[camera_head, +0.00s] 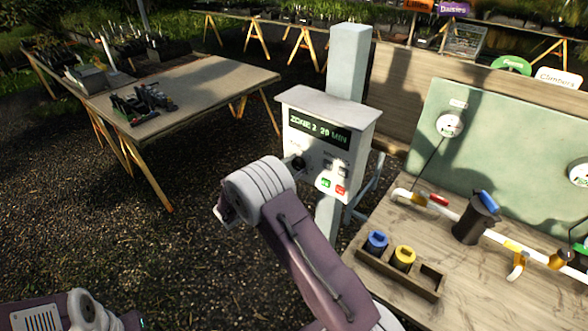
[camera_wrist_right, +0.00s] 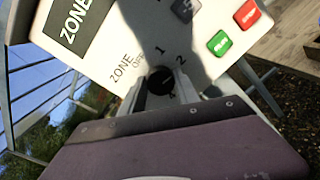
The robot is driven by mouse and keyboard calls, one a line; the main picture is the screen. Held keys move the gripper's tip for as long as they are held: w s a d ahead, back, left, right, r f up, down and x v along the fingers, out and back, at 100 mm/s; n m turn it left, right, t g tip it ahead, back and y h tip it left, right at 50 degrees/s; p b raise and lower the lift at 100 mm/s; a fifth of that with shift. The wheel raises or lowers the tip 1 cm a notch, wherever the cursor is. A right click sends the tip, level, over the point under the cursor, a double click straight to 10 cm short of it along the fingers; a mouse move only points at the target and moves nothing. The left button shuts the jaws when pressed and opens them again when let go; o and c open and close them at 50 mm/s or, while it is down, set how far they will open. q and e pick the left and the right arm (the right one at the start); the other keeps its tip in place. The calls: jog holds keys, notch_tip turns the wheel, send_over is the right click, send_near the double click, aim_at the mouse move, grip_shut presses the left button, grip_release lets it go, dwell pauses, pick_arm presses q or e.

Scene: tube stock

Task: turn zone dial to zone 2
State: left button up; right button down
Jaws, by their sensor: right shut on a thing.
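The zone dial (camera_wrist_right: 160,80) is a dark round knob on the white front of the control box (camera_head: 318,107). In the right wrist view, the labels OFF, 1 and 2 show around it. The dial's pointer is too dark to read. The display (camera_head: 319,128) reads "ZONE 2 20 MIN". My right gripper (camera_wrist_right: 160,84) is shut on the dial, with a finger on either side of it. In the head view, my right wrist hides most of the gripper. Part of my left arm shows at the lower left, but its gripper is out of view.
Green (camera_wrist_right: 219,43) and red (camera_wrist_right: 247,14) buttons sit near the dial. The box is on a grey post (camera_head: 348,62). A bench with pipework and a wooden tray (camera_head: 398,283) stands to the right. A wooden table (camera_head: 205,85) stands at the left, with gravel between.

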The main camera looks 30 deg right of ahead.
jog(key=c, duration=0.9)
grip_release()
jog(key=shift+s+a, duration=0.1)
jog(key=shift+a, duration=0.25)
jog(key=b+v, duration=0.2)
jog(key=v, duration=0.6)
jog(key=shift+a+b, duration=0.2)
jog(key=shift+b, duration=0.15)
jog(key=shift+r, duration=0.1)
